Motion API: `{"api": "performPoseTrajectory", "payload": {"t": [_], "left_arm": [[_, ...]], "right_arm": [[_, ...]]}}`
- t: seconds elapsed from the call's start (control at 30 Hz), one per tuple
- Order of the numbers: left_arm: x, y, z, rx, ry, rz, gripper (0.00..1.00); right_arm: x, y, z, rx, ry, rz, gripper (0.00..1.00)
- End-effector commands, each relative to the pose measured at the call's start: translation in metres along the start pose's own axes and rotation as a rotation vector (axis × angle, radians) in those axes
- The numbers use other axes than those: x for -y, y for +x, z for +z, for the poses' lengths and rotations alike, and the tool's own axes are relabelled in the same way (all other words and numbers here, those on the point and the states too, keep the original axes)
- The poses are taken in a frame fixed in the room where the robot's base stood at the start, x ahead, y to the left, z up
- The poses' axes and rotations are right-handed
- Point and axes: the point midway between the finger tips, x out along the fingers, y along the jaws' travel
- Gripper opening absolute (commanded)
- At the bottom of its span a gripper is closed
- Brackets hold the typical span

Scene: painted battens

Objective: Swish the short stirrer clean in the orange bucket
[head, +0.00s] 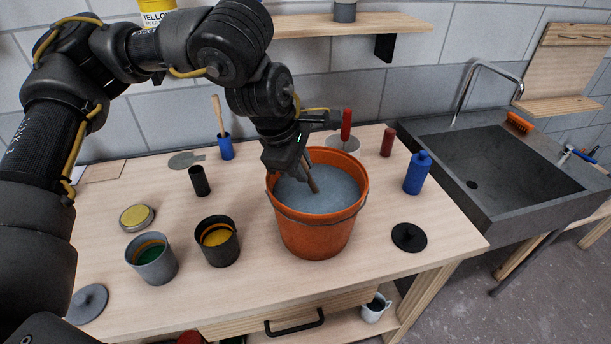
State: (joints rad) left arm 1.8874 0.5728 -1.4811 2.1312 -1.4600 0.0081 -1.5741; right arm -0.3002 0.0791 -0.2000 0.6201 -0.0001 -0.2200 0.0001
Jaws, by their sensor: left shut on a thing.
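The orange bucket (313,238) stands upright on the wooden bench, filled with greyish liquid. My left gripper (300,157) is over the bucket's back rim, pointing down, and is shut on the short stirrer (311,178). The stirrer is a thin brown stick, tilted, with its visible part inside the bucket's mouth. Its lower end meets the liquid or is hidden by it; its upper end is hidden by the gripper. My right gripper is not in view.
Around the bucket on the bench (210,310) stand a dark can of yellow paint (218,252), a grey can of green paint (155,268), a blue bottle (417,173), a red-handled tool (346,127) and a black lid (408,237). A dark sink (480,215) lies right.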

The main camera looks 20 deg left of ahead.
Motion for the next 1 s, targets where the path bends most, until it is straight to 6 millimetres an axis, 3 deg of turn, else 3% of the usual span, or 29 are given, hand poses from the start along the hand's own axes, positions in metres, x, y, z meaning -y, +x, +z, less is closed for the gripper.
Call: {"api": "performPoseTrajectory", "payload": {"t": [1.0], "left_arm": [[-0.002, -0.080, 0.001, 0.000, 0.000, 0.001, 0.00]], "right_arm": [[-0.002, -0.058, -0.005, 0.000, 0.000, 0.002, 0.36]]}}
